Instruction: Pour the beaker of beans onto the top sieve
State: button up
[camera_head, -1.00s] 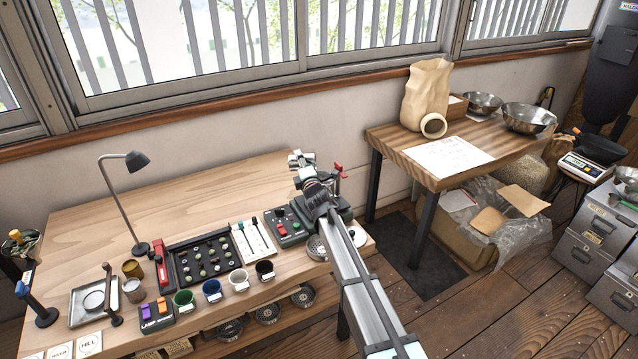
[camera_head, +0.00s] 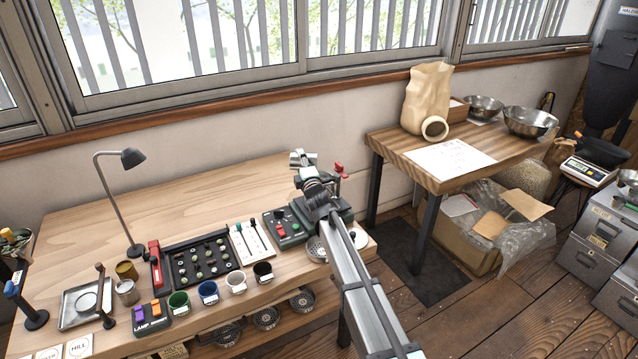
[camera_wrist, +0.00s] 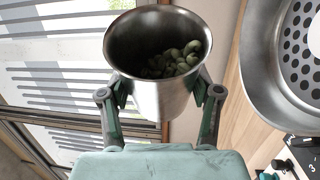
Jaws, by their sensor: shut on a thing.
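My gripper (camera_wrist: 160,100) is shut on a steel beaker (camera_wrist: 150,85) in the wrist view, one finger on each side. Pale green beans (camera_wrist: 180,60) lie inside it, gathered toward the right of its mouth. A round metal sieve (camera_wrist: 262,75) with a perforated floor shows at the right edge, apart from the beaker and partly out of frame. In the head view my gripper (camera_head: 308,175) is above the right end of the bench, with the beaker (camera_head: 302,158) small at its tip. A perforated sieve (camera_head: 316,249) shows beside my arm, partly hidden by it.
The bench (camera_head: 190,190) holds a lamp (camera_head: 132,160), a bean tray (camera_head: 195,258), several coloured cups (camera_head: 208,291) and a control box (camera_head: 286,230). A side table (camera_head: 400,152) stands to the right. The bench's back middle is clear.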

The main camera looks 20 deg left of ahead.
jog(key=shift+w+d+r+m+t+b, duration=0.2)
jog(key=shift+m+b, duration=0.5)
jog(key=shift+b, duration=1.2)
jog(key=shift+s+d+r+m+t+b, duration=0.1)
jog(key=shift+d+r+m+t+b, duration=0.4)
jog(key=shift+b, duration=1.35)
jog(key=shift+w+f+m+b, duration=0.1)
jog(key=shift+f+m+b, duration=0.35)
jog(key=shift+b, duration=1.25)
jog(key=shift+w+f+m+b, duration=0.15)
jog(key=shift+m+b, duration=0.6)
jog(key=shift+b, duration=0.9)
jog(key=shift+d+r+m+t+b, duration=0.15)
jog(key=shift+m+t+b, duration=0.15)
jog(key=shift+b, duration=0.45)
jog(key=r+n+p, duration=0.1)
jog(key=p, duration=0.3)
jog(key=shift+s+a+r+p, duration=0.1)
jog(key=shift+a+r+p, duration=0.1)
jog(key=shift+p, duration=0.2)
jog(key=n+p, duration=0.1)
jog(key=p, duration=0.3)
jog(key=shift+s+a+r+g, duration=0.1)
jog(key=shift+a+r+g, duration=0.1)
jog(key=shift+g, duration=0.2)
jog(key=shift+f+n+p, duration=0.2)
jog(key=shift+n+p, duration=0.2)
jog(key=shift+p, duration=0.2)
jog(key=shift+f, duration=0.45)
jog(key=shift+a, duration=0.1)
